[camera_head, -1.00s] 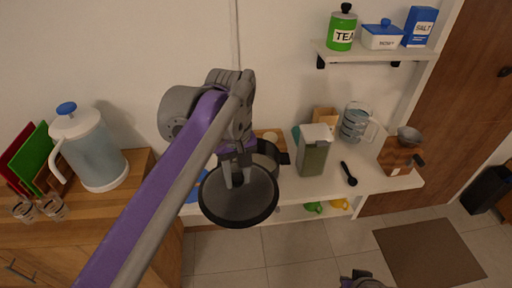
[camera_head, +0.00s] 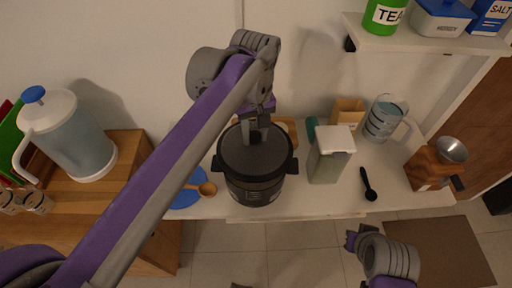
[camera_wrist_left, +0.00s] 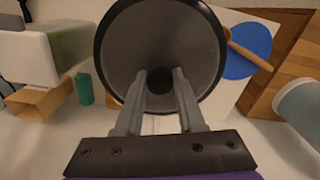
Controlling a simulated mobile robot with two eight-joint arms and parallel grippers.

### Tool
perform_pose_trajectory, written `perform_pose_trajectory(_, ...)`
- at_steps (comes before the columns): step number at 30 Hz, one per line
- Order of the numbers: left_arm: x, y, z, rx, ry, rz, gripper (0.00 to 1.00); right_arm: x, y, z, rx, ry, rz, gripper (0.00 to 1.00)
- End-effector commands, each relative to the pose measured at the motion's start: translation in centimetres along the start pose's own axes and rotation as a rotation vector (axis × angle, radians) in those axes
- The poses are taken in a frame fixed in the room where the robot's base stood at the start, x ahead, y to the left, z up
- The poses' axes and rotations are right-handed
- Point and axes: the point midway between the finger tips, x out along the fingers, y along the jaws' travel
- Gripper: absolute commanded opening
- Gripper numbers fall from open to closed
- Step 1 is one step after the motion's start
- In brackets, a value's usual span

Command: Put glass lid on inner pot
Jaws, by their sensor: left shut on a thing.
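The round dark glass lid (camera_head: 248,155) lies over the mouth of the black pot (camera_head: 256,191), roughly centred on it. Whether it rests fully on the rim or hovers just above cannot be told. My left gripper (camera_head: 257,135) comes from above, its fingers shut on the lid's knob. In the left wrist view the lid (camera_wrist_left: 126,45) fills the middle, with the gripper's fingers (camera_wrist_left: 160,80) on both sides of the dark knob; the pot is hidden behind it. My right gripper (camera_head: 352,240) shows at lower right, away from the counter, its fingers unclear.
A blue disc with a wooden spoon (camera_head: 208,189) lies left of the pot. A clear container with a white lid (camera_head: 330,160) stands close to its right. Beyond are a black spoon (camera_head: 368,185) and a measuring jug (camera_head: 380,122). A kettle (camera_head: 75,140) stands far left.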

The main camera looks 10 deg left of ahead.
Motion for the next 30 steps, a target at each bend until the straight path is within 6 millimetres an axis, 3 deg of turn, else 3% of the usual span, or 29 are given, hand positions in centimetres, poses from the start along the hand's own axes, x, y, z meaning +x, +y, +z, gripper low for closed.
perform_pose_trajectory(12,5.2,0.0,0.0,0.000,0.000,0.000,0.00,0.3,0.0,0.3,0.000,-0.003,0.000,0.00)
perform_pose_trajectory(20,5.9,0.0,0.0,0.000,0.000,0.000,0.00,0.3,0.0,0.3,0.000,-0.003,0.000,0.00)
perform_pose_trajectory(21,6.0,0.0,0.0,0.000,0.000,0.000,0.40,0.3,0.0,0.3,0.000,-0.003,0.000,0.00)
perform_pose_trajectory(26,6.0,0.0,0.0,0.000,-0.001,0.000,0.68,0.3,0.0,0.3,0.000,-0.003,0.000,0.00)
perform_pose_trajectory(30,5.3,0.0,0.0,0.000,-0.001,-0.001,0.68,0.3,0.0,0.3,0.000,-0.003,0.000,0.00)
